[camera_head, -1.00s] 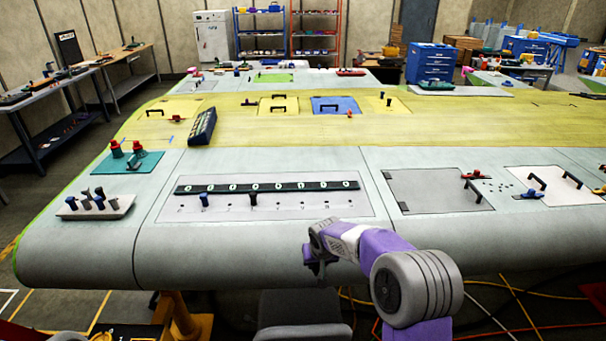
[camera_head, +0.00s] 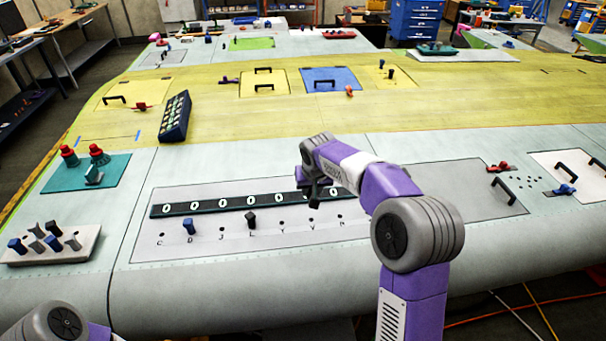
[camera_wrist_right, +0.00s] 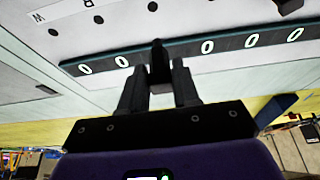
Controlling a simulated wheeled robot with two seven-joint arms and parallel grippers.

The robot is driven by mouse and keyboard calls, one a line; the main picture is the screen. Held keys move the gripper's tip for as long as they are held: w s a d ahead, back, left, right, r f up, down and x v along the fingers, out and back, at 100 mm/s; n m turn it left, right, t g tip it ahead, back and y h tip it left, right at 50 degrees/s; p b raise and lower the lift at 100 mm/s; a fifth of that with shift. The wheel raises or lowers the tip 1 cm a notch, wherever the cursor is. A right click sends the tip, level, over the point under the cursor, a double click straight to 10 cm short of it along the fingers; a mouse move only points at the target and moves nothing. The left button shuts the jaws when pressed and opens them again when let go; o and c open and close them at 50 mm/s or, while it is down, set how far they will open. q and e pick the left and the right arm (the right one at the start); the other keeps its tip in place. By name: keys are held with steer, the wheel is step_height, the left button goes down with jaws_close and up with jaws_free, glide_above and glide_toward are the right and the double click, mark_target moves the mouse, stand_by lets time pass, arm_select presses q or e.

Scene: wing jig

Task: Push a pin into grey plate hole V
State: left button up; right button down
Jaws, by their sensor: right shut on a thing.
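The grey plate (camera_head: 265,241) lies on the near wing panel, with a row of small lettered holes; the letters are too small to read surely. A blue pin (camera_head: 188,226) and a dark pin (camera_head: 250,220) stand in two holes. My right gripper (camera_head: 313,198) is over the plate's right part, near the dark strip. In the right wrist view it is shut on a dark pin (camera_wrist_right: 158,64), apparently above the plate; the pin's lower end is hard to make out. A lower-left arm part of mine shows, but the left gripper is out of view.
A dark strip (camera_head: 180,209) with white rings runs behind the holes. A pale block (camera_head: 78,249) with several pins is at left, below a teal mat (camera_head: 117,172) with red-topped items. A grey panel with a black handle (camera_head: 503,190) lies to the right.

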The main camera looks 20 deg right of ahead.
step_height(320, 180, down, 6)
steer(key=b, duration=0.5)
steer(key=shift+s, duration=0.35)
steer(key=shift+f, duration=0.1)
steer(key=shift+s, duration=0.15)
steer(key=shift+f, duration=0.1)
steer(key=shift+f+b, duration=1.2)
steer(key=shift+f, duration=0.05)
